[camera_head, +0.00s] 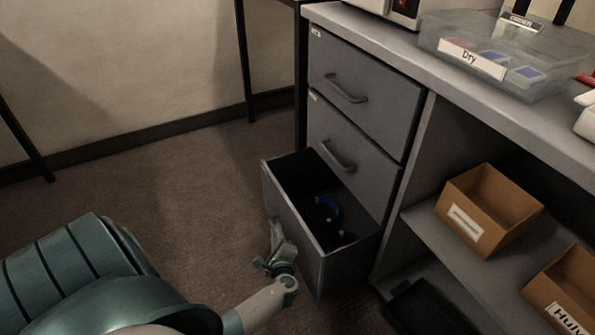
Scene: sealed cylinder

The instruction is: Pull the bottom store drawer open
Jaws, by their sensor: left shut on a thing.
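The bottom store drawer (312,255) is the lowest of a stack of grey drawers and stands pulled out from the cabinet. Its dark inside shows, with a round blue-rimmed thing (322,209) in it. My left gripper (273,240) is at the drawer's front face, shut on its handle. The handle is mostly hidden by the gripper. My right gripper is not in view.
Two shut drawers, the middle (345,155) and the top (362,92), sit above. To the right, an open shelf holds brown boxes (490,205). A clear bin labelled Dry (475,59) stands on the worktop. Carpet left of the drawer is clear.

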